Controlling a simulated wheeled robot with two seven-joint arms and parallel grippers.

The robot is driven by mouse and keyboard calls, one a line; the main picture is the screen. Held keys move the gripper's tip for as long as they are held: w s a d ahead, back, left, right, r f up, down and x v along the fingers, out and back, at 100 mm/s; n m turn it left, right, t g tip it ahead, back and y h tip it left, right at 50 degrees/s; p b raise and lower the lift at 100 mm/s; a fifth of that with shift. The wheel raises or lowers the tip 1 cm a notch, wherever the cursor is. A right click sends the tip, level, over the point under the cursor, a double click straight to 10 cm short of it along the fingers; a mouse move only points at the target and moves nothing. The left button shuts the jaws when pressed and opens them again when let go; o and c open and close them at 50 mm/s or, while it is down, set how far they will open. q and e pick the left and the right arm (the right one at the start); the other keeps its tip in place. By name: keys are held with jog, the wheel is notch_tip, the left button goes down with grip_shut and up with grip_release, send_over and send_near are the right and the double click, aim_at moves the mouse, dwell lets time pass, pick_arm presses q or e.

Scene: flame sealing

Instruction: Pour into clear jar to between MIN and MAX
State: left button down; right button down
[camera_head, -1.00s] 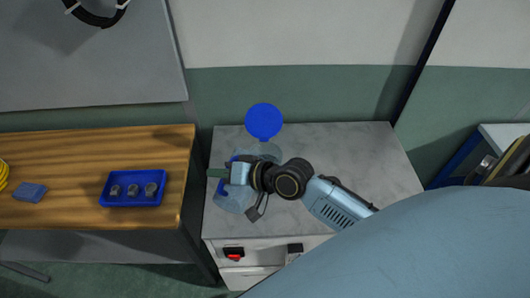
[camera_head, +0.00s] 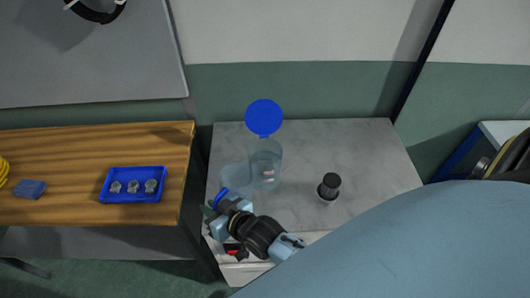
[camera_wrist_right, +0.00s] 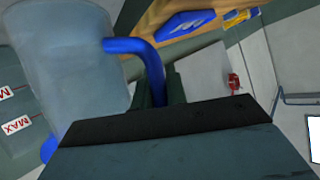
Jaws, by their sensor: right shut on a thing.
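The clear jar (camera_head: 264,172) stands on the grey-topped cabinet, its round blue lid (camera_head: 264,117) raised at the back. My right gripper (camera_head: 216,211) is shut on the blue handle (camera_wrist_right: 150,62) of a translucent jug (camera_head: 235,177). The jug is left of the jar in the head view and fills the upper left of the wrist view (camera_wrist_right: 70,55). White labels with red letters, one reading MAX (camera_wrist_right: 17,125), show at the left of the wrist view. The liquid level in the jar is not clear to see. My left gripper is not in view.
A black cylinder (camera_head: 329,187) stands on the cabinet top (camera_head: 365,150) to the right of the jar. A wooden table (camera_head: 80,150) at the left holds a blue tray (camera_head: 133,198) with small metal parts and a blue block (camera_head: 30,189). The cabinet's right side is clear.

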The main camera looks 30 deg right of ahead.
jog(key=shift+s+a+f+n+t+h+b, duration=0.1)
jog(key=shift+a+f+n+t+h+b, duration=0.15)
jog(key=shift+f+b, duration=0.3)
jog(key=shift+s+a+f+n+t+h+b, duration=0.15)
jog(key=shift+f+n+b, duration=0.25)
jog(key=shift+f, duration=0.3)
jog(key=shift+a+f+n+t+h+b, duration=0.15)
jog(key=shift+f+n+h+b, duration=0.1)
jog(key=shift+f+b, duration=0.3)
dwell(1.0)
notch_tip(320, 180, up, 7)
jog(key=p, duration=0.6)
